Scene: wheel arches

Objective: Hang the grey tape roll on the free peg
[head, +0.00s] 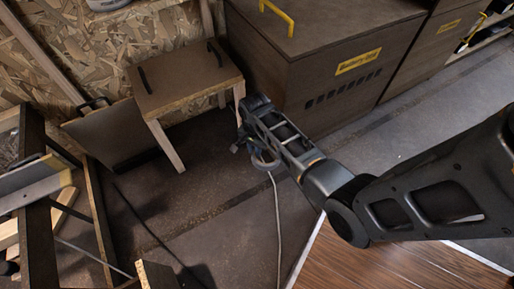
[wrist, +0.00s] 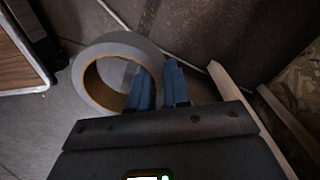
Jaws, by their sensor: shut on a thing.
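The grey tape roll (wrist: 128,43) is a wide ring with a brown inner core. My gripper (wrist: 158,85) has blue fingers and is shut on the right wall of the roll in the wrist view. The roll's open hole faces the camera, to the left of the fingers. In the head view my gripper (head: 250,150) is held above the floor in front of the large cabinet, and the roll is mostly hidden by the arm there. I cannot make out any peg in either view.
A dark brown cabinet (head: 310,75) with a yellow label stands behind my gripper. A small wooden stool (head: 187,78) is to its left. A wooden frame (head: 95,210) stands at the far left. Thin cables (head: 277,225) cross the otherwise open floor.

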